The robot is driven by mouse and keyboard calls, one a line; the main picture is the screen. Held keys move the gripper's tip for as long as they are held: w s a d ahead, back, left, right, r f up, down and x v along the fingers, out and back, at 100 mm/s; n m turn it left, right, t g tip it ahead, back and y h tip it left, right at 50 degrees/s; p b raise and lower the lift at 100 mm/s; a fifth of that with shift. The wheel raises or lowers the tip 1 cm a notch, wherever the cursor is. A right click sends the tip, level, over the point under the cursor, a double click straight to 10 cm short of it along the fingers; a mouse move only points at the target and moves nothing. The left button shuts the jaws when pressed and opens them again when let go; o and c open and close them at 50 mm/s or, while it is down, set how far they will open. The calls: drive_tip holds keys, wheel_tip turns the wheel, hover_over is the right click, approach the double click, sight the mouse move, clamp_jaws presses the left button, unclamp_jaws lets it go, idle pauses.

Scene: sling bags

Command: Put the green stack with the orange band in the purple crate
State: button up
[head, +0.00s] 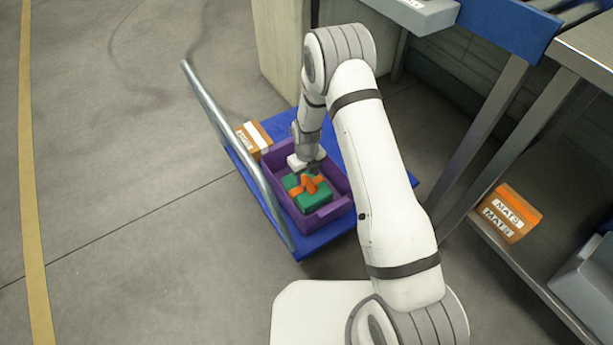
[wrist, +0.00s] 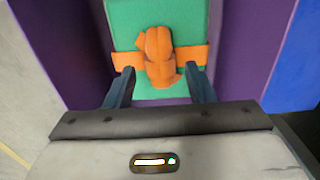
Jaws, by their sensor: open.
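The green stack (head: 316,196) with its orange band and knot lies inside the purple crate (head: 330,211) in the head view. In the wrist view the green stack (wrist: 190,20) fills the middle, with the orange band (wrist: 190,57) across it and purple crate walls (wrist: 64,50) on both sides. My gripper (head: 306,176) reaches down into the crate above the stack. In the wrist view the fingers of my gripper (wrist: 160,85) are apart, one on each side of the orange knot. The stack's underside is hidden.
The crate stands on a blue platform cart (head: 316,240) with a grey handle bar (head: 240,160) on its left. An orange and white box (head: 254,138) is beside the crate. A shelf at right holds an orange box (head: 508,212). The floor at left is clear.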

drive_tip(key=s+d+r+n+p, duration=0.1)
drive_tip(key=d+r+n+p, duration=0.2)
drive_tip(key=r, duration=0.8)
drive_tip(key=s+d+r+n, duration=0.2)
drive_tip(key=r+n, duration=0.2)
drive_tip(key=r, duration=0.7)
drive_tip(key=s+d+r+n, duration=0.5)
drive_tip(key=s+r+n, duration=0.4)
drive_tip(key=s+n, duration=0.2)
drive_tip(key=s+d+r+n+t, duration=0.1)
drive_tip(key=s+d+r+n, duration=0.5)
drive_tip(key=s+r+n, duration=0.3)
drive_tip(key=s+n, duration=0.2)
drive_tip(key=shift+s+r, duration=0.3)
drive_tip(key=shift+s, duration=0.05)
drive_tip(key=shift+d, duration=0.1)
